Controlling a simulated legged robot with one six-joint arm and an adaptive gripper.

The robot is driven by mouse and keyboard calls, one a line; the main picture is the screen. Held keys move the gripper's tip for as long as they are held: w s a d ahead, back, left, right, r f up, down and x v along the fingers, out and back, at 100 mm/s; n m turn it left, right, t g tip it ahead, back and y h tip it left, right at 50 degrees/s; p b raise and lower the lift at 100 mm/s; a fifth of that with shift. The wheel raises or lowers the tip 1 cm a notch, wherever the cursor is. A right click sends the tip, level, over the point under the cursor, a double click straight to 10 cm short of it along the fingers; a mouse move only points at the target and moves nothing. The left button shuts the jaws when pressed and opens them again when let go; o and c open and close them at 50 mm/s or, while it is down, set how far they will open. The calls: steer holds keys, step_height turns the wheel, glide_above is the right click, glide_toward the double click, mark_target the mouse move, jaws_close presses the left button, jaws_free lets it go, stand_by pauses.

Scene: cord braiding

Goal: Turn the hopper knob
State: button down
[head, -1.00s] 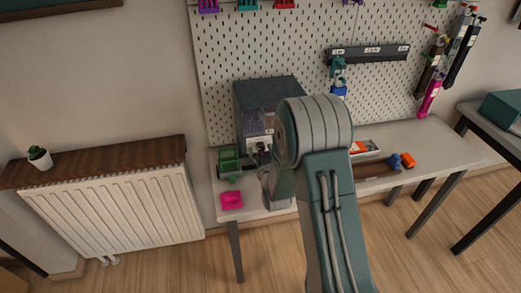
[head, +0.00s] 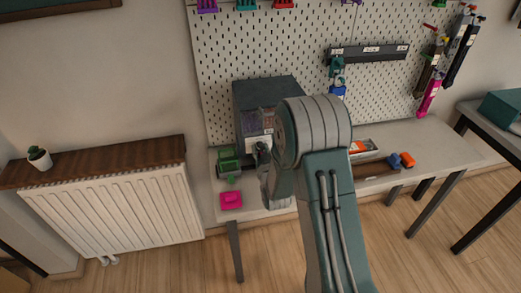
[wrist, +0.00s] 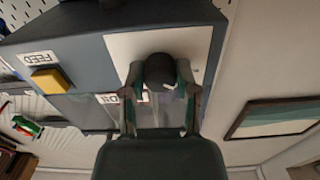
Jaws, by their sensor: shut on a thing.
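The hopper is a dark grey box (head: 268,95) standing at the back left of the bench, against the pegboard. In the wrist view its front (wrist: 75,50) shows a white panel (wrist: 120,50) with a round black knob (wrist: 160,72). My gripper (wrist: 160,90) has one finger on each side of the knob and is shut on it. In the head view my gripper (head: 263,155) is at the hopper's front, and my arm hides part of the box. The knob's turn angle cannot be read.
A yellow button (wrist: 49,79) sits beside a FEED label on the hopper. A green object (head: 228,160) and a pink tray (head: 231,200) are at the bench's left end. An open tray (head: 362,146) and blue-orange items (head: 400,160) lie right of my arm.

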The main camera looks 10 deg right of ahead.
steer(key=m, duration=1)
steer(key=shift+m, duration=0.3)
stand_by(0.4)
steer(key=shift+c, duration=1.9)
jaws_free()
steer(key=shift+w, duration=0.1)
steer(key=s, duration=1.2)
